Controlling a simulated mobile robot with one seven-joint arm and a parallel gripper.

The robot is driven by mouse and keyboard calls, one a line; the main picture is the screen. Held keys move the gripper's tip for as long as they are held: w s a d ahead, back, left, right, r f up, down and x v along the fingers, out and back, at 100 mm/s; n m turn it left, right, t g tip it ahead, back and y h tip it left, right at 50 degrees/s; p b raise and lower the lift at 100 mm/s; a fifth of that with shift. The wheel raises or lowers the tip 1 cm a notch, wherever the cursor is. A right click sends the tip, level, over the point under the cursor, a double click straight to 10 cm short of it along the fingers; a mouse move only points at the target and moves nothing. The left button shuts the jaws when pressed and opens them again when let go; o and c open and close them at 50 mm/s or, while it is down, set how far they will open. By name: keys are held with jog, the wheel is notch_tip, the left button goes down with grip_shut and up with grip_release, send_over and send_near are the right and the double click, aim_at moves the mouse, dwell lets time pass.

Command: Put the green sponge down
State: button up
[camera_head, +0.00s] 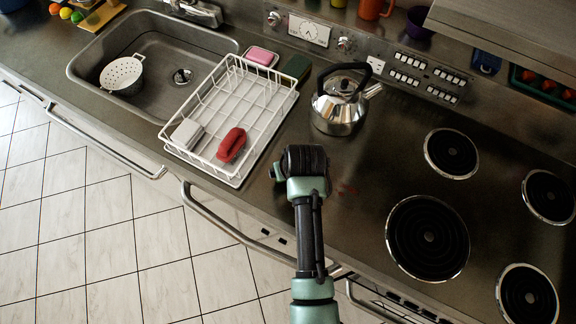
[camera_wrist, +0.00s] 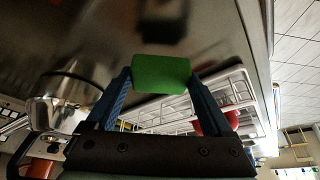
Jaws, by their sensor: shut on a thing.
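The green sponge (camera_wrist: 162,73) is a bright green block in the wrist view. My gripper (camera_wrist: 161,78) is shut on it, with one blue finger at each side. A dark blurred patch shows on the counter beyond the sponge; the gap to the counter is hard to tell. In the head view my arm's end is over the dark counter (camera_head: 260,187), between the dish rack and the hob. The arm hides the fingers and the sponge there.
The white dish rack (camera_head: 208,98), holding a red item (camera_head: 231,145) and a grey one (camera_head: 187,133), stands left of my arm. A steel kettle (camera_head: 340,103) stands behind it. Coil burners (camera_head: 427,238) are at right. The sink (camera_head: 160,45) holds a white colander (camera_head: 122,75).

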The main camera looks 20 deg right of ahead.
jog(key=shift+f, duration=1.7)
jog(key=shift+a+f, duration=0.1)
jog(key=shift+f, duration=0.15)
jog(key=o, duration=0.9)
jog(key=shift+o, duration=0.2)
jog(key=shift+r, duration=0.4)
jog(key=v, duration=1.1)
jog(key=shift+s+r, duration=0.15)
jog(key=shift+r, duration=0.2)
